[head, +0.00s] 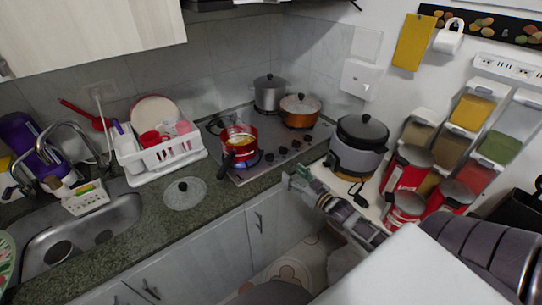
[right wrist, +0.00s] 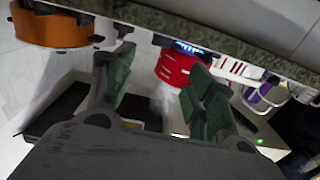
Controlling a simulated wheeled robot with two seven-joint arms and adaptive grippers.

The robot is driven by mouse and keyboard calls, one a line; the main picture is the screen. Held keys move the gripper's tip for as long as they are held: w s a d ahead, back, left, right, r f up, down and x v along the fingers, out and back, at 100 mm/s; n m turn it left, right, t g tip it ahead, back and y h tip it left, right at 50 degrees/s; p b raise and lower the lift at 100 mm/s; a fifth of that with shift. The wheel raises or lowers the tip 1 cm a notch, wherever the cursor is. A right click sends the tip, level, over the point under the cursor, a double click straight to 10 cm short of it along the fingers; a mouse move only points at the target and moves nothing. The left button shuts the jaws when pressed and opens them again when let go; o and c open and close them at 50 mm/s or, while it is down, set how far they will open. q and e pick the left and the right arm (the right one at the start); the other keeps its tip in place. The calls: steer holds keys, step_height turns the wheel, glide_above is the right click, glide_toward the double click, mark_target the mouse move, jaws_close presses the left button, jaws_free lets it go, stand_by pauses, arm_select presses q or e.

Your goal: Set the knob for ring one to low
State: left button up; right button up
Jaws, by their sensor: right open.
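The stove (head: 262,128) is set into the counter, with several dark knobs (head: 283,150) along its right front edge. Their markings are too small to read. A red pot (head: 239,140) sits on the front left burner, with a blue flame under it. My right gripper (head: 291,178) is open and empty in front of the counter edge, apart from the knobs. In the right wrist view, which is upside down, its two green-padded fingers (right wrist: 158,66) are spread apart. Small dark knobs (right wrist: 97,39) show beyond the left finger. My left gripper is out of view.
An orange pot (head: 300,113) and a grey pot (head: 269,93) stand at the back of the stove. A rice cooker (head: 358,148) is close right of my gripper. A glass lid (head: 185,193) and dish rack (head: 165,151) are left of the stove.

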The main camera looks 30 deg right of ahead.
mark_target(270, 155)
steer(key=shift+w, duration=0.15)
steer(key=shift+w+a, duration=0.2)
steer(key=shift+w, duration=2.05)
steer(key=shift+w+a, duration=0.25)
steer(key=shift+w, duration=2)
steer(key=shift+w+a, duration=0.2)
steer(key=shift+w, duration=2.05)
steer(key=c, duration=1)
steer(key=shift+p, duration=0.3)
steer(key=shift+c, duration=0.2)
